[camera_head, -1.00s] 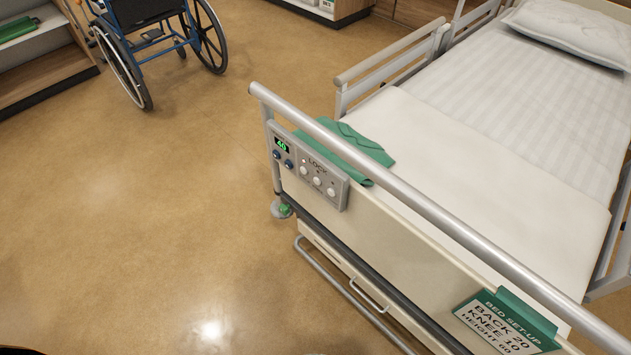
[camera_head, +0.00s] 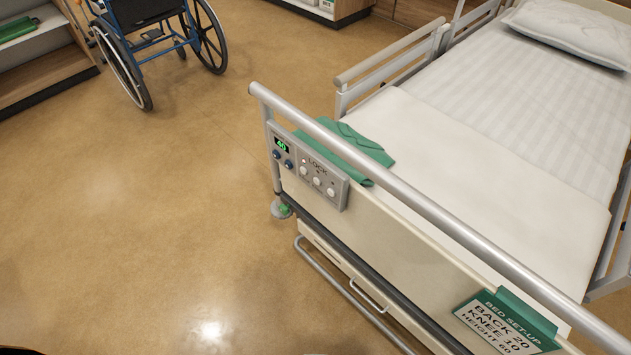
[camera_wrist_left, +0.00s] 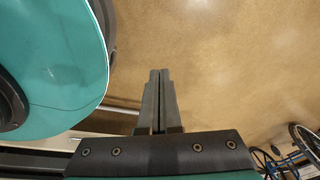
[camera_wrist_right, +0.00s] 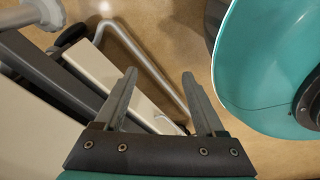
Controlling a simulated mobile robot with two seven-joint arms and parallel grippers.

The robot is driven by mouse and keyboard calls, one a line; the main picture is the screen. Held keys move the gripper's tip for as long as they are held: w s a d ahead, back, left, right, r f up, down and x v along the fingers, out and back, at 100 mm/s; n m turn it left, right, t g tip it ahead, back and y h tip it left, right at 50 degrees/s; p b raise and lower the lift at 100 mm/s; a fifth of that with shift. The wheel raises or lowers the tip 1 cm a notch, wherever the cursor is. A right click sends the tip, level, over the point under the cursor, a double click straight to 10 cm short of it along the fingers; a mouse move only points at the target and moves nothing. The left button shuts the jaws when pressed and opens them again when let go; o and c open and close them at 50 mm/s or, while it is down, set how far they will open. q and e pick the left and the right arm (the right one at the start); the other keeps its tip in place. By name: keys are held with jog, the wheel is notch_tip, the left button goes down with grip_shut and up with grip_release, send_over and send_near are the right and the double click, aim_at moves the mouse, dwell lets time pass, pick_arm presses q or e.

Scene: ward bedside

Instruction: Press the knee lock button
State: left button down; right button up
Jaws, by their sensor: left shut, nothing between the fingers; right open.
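The control panel (camera_head: 309,170) is a grey box on the bed's footboard, in the head view. It has a green lit display (camera_head: 282,146) that seems to read 40, two blue buttons on the left, and several white lock buttons (camera_head: 317,182) under the word LOCK. Which white button is the knee lock is too small to read. My left gripper (camera_wrist_left: 160,75) is shut and empty over the floor in the left wrist view. My right gripper (camera_wrist_right: 160,75) is open and empty beside the bed's lower frame. Neither gripper shows in the head view.
A green bed set-up card (camera_head: 507,324) hangs on the footboard, reading back 20, knee 10, height 60. A metal rail (camera_head: 400,200) runs above the panel. A green cloth (camera_head: 350,145) lies behind it. A wheelchair (camera_head: 155,40) stands at the back left. The floor left of the bed is clear.

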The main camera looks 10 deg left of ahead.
aim_at(317, 181)
pick_arm(q)
jog(key=w+d+r+m+t+b, duration=0.1)
jog(key=w+d+r+m+t, duration=0.15)
jog(key=w, duration=0.45)
jog(key=w+d+r+m+t+b, duration=0.1)
jog(key=w+d+r+m+b, duration=0.1)
jog(key=w+m, duration=0.3)
jog(key=w+d+r+m+t+b, duration=0.1)
jog(key=w+d+r+m, duration=0.15)
jog(key=w, duration=0.55)
jog(key=w+d+r+m+t+b, duration=0.1)
jog(key=w+r+m+t, duration=0.2)
jog(key=w+r, duration=0.3)
jog(key=w+d+r+m+t+b, duration=0.2)
jog(key=w+r+m, duration=0.4)
jog(key=r, duration=0.6)
jog(key=shift+w+r+t, duration=0.25)
jog(key=shift+r+t, duration=0.1)
jog(key=shift+t, duration=0.2)
pick_arm(e)
jog(key=w+a+r, duration=0.7)
jog(key=w, duration=0.3)
jog(key=shift+a+y, duration=0.2)
jog(key=shift+y, duration=0.2)
pick_arm(q)
jog(key=shift+w+d, duration=0.1)
pick_arm(e)
jog(key=shift+w+r, duration=0.1)
